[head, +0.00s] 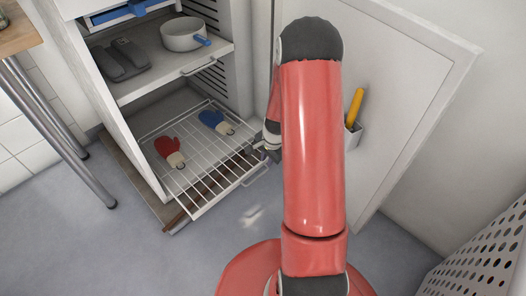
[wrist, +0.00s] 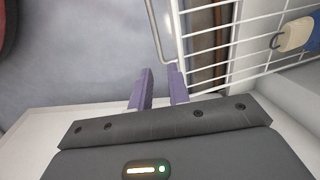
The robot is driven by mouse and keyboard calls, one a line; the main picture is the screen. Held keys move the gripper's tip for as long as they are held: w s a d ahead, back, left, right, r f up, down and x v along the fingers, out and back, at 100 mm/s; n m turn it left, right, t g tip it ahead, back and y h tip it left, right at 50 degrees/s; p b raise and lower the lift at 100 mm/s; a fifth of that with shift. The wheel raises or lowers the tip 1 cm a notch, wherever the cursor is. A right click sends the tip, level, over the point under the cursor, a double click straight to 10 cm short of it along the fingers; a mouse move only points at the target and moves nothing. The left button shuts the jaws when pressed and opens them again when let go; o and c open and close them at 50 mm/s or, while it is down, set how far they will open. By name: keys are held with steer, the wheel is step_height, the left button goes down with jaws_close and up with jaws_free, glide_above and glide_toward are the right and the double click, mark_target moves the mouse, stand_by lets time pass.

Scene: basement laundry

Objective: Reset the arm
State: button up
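My red arm rises through the middle of the head view and hides part of the cabinet door behind it. My gripper (head: 262,148) shows small at the left of the arm, beside the front right corner of the pulled-out wire rack (head: 199,212). In the wrist view my gripper (wrist: 160,76) has two purple fingers standing apart, with nothing held between them. The rack's wire handle (wrist: 153,30) lies just beyond the fingertips; I cannot tell whether they touch it.
A red mitt (head: 170,151) and a blue mitt (head: 213,122) lie on the rack. A white pot (head: 181,35) stands on the shelf above. The open door (head: 393,85) at the right carries a holder with a yellow-handled item (head: 355,106). A perforated panel (head: 484,262) stands lower right.

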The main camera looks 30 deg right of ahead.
steer(key=s+a+r+n+t+p, duration=0.1)
steer(key=s+a+r+n+p, duration=0.15)
steer(key=r, duration=0.65)
steer(key=s+a+r+n+p, duration=0.1)
steer(key=a+r+n, duration=0.15)
steer(key=r, duration=0.65)
steer(key=s+a+r+n+t+p, duration=0.15)
steer(key=a+r, duration=0.25)
steer(key=r, duration=0.5)
steer(key=s+a+r+n+p, duration=0.2)
steer(key=s+r+n, duration=0.2)
steer(key=s+r, duration=0.4)
steer(key=s+a+r+n+t+p, duration=0.1)
steer(key=s+a+r+n+p, duration=0.2)
steer(key=s+r, duration=0.5)
steer(key=shift+s+a+r+n+h, duration=0.15)
steer(key=shift+s+r+n+h, duration=0.1)
steer(key=shift+s+n+h, duration=0.15)
